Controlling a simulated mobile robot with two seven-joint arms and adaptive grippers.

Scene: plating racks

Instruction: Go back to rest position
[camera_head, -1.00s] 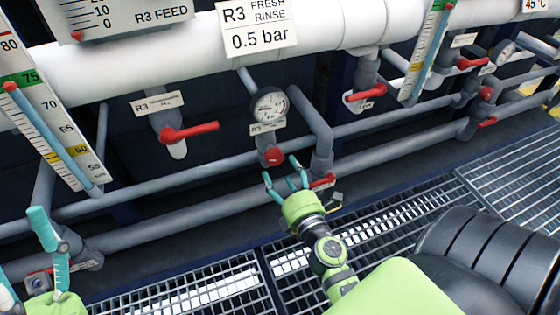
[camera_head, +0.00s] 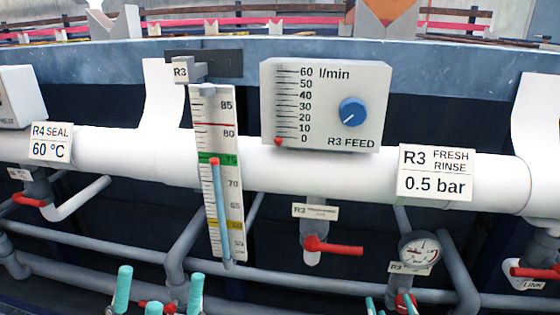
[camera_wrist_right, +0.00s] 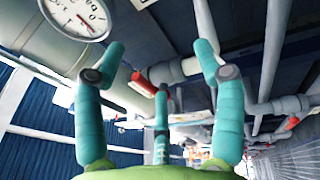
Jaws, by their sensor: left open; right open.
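My left gripper (camera_head: 159,290) is at the bottom left of the head view, with its teal fingers spread and nothing between them. It shows in front of the lower pipes, below the R3 thermometer (camera_head: 219,180). My right gripper (camera_head: 388,306) shows only by its fingers at the bottom edge, below the round gauge (camera_head: 419,250). In the right wrist view its teal fingers (camera_wrist_right: 160,60) are spread apart and empty, with a red valve part (camera_wrist_right: 163,88) seen beyond them. The rest of both arms is out of the head view.
A white pipe (camera_head: 310,175) with an R3 fresh rinse label (camera_head: 436,172) crosses the head view. The R3 feed panel (camera_head: 325,105) has a blue knob. Red valve handles (camera_head: 335,248) stick out below. In the right wrist view, a gauge (camera_wrist_right: 77,18) and grey pipes are close by.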

